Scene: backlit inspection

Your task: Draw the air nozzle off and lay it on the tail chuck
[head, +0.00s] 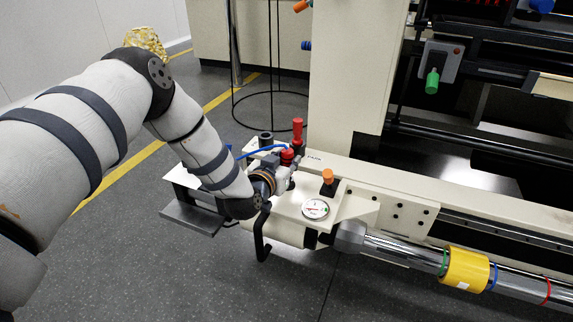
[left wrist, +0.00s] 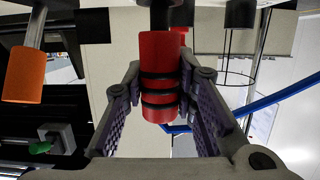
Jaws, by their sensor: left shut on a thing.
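The air nozzle, a red cylinder with black rings (left wrist: 160,75), sits between the fingers of my left gripper (left wrist: 163,100) in the left wrist view. The gripper is shut on it, one finger along each side. The nozzle's dark stem shows at the top of that view. In the head view my left gripper (head: 285,177) is at the cream machine end, and the nozzle's red top (head: 287,157) shows just beyond it, by a blue hose (head: 262,150). The silver chuck (head: 350,236), apparently the tail chuck, holds the shaft lower right. My right gripper is out of view.
A round gauge (head: 315,209) and an orange knob (head: 328,177) stand near my gripper. A red-topped post (head: 298,127) rises behind it. A yellow roll (head: 465,268) is on the shaft. A black handle (head: 262,238) hangs at the front.

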